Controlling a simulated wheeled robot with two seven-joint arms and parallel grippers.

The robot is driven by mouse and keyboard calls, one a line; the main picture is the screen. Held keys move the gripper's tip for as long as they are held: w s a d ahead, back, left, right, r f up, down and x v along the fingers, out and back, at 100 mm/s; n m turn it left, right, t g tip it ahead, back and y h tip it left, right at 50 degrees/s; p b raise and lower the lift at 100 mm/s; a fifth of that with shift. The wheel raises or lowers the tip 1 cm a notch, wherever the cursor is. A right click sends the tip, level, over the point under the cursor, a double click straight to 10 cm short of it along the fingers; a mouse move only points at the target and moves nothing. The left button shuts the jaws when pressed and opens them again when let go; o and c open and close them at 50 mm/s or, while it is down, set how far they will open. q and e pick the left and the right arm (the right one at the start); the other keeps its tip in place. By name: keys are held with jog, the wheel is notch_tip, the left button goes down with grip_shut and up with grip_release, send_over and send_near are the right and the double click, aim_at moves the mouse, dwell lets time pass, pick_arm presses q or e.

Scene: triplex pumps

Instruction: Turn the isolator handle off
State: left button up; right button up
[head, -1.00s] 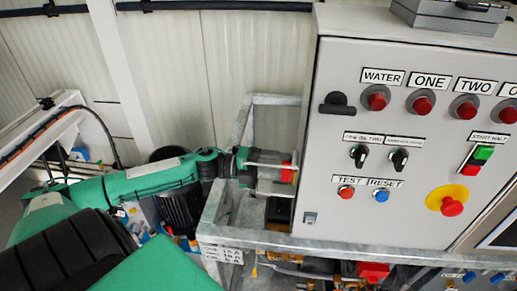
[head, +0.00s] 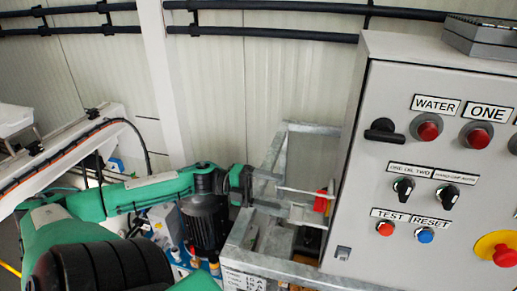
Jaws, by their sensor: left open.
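A small red part with a little yellow, which looks like the isolator handle (head: 321,201), sticks out at the left side of the grey control cabinet (head: 350,222). Its exact turn angle is too small to tell. My left gripper (head: 272,194) is open, to the left of the red part, with its fingers pointing right toward it. A black handle (head: 383,131) on the cabinet's front lies about level. My right gripper is not in view.
A galvanised metal frame (head: 285,160) surrounds the space beside the cabinet, close around my left gripper. A black motor (head: 205,228) stands below my left wrist. The cabinet front carries knobs, buttons and a red emergency stop (head: 505,256). Pipes run along the wall.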

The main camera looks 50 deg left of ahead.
pick_arm(q)
jog(key=shift+v, duration=1.55)
jog(key=shift+a, duration=0.1)
